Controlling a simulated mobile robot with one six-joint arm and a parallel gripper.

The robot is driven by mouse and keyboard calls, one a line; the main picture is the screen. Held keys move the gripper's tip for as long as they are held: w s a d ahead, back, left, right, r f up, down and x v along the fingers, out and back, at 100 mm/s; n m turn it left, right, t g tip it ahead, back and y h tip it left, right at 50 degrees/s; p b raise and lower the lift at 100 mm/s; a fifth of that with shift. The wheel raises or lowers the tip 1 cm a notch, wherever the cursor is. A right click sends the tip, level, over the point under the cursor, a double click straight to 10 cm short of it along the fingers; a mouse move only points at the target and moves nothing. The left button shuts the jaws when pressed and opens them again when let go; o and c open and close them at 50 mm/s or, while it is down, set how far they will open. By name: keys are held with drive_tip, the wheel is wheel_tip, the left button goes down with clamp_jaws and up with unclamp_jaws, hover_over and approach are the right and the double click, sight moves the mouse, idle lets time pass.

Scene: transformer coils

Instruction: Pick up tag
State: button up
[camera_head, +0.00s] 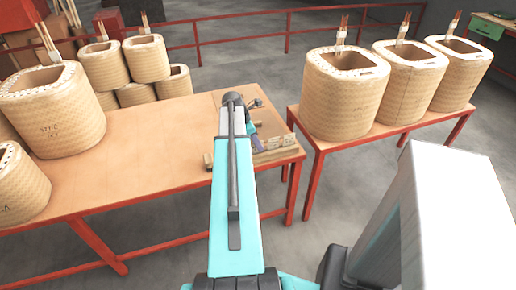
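My arm reaches out from the bottom over the near right corner of the wooden-topped table (130,185). My gripper (257,146) is mostly hidden behind the arm link; only small dark and purplish parts show to the link's right, just above the table corner. Its fingers cannot be made out. Small light wooden pieces (276,156) lie at that corner, close to the gripper. No tag can be clearly told apart there; it may be among these small pieces or hidden by my arm.
Large woven coils (55,115) stand on the table's left part. Several more coils (347,95) stand on a red-framed table at the right. A floor gap separates the tables. A red railing (240,17) runs behind. The table's middle is clear.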

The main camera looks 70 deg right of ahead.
clamp_jaws()
drive_tip(key=shift+r, duration=0.1)
idle(0.4)
drive_tip(key=shift+a+r+b, duration=0.1)
drive_tip(key=shift+r+b, duration=0.3)
drive_tip(key=shift+r, duration=1.35)
drive_tip(key=s+a+b, duration=0.2)
drive_tip(key=a+b, duration=0.1)
drive_tip(key=a, duration=0.4)
drive_tip(key=s+a+r+b, duration=0.1)
drive_tip(key=s+a+b, duration=0.1)
drive_tip(key=a+b, duration=0.2)
drive_tip(key=a, duration=0.3)
drive_tip(key=shift+s+a, duration=0.15)
drive_tip(key=shift+a+r+b, duration=0.15)
drive_tip(key=shift+r+b, duration=0.1)
drive_tip(key=shift+b, duration=0.15)
